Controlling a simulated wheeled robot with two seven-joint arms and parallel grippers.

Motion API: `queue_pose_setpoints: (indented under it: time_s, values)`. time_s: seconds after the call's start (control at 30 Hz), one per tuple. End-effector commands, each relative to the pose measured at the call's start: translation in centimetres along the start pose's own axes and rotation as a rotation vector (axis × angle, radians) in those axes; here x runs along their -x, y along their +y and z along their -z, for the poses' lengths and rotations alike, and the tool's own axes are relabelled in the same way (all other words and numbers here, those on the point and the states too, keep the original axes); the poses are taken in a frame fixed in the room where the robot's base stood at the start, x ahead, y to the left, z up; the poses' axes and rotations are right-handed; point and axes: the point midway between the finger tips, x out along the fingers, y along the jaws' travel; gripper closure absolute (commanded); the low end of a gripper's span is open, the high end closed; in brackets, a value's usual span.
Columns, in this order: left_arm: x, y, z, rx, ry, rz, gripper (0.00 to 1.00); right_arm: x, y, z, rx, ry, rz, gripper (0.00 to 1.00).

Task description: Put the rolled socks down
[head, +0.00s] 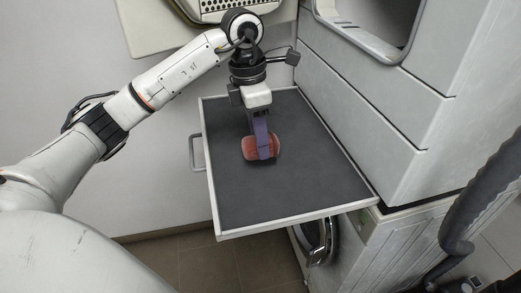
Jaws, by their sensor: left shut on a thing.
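The rolled socks (250,149) are a small reddish bundle. My left gripper (263,150) points down over the dark pull-out shelf (293,187) and is shut on the rolled socks. The socks are at the shelf's surface or just above it; I cannot tell whether they touch it. The gripper's fingers hide part of the socks. My right gripper does not show.
The shelf has a pale rim and a handle (197,153) on its left side. It sticks out from the stacked machines (370,115). A round door (316,240) shows below it. Most of the shelf is bare, with free room in front and to the right.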

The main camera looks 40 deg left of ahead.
Motion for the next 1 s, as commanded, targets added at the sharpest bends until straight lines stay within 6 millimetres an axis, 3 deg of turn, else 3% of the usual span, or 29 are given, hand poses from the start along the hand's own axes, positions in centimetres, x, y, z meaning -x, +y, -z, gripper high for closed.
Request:
queue_pose_setpoints:
  time_s: [0.33,0.7,0.73,0.8,1.0]
  values:
    - [-3.8,0.1,0.5,-0.002,0.0,0.0,0.92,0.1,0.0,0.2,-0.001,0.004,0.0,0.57]
    - [-4.4,0.2,0.5,-0.003,-0.001,-0.001,0.92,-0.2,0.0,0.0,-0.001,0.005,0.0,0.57]
    - [-4.3,0.2,0.5,-0.002,-0.001,-0.001,0.58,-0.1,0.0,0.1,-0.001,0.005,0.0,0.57]
    - [-4.2,0.2,0.5,-0.002,-0.001,-0.001,0.47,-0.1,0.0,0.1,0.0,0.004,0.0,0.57]
    - [-4.2,0.2,0.5,-0.002,-0.001,-0.001,0.43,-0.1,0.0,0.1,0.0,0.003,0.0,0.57]
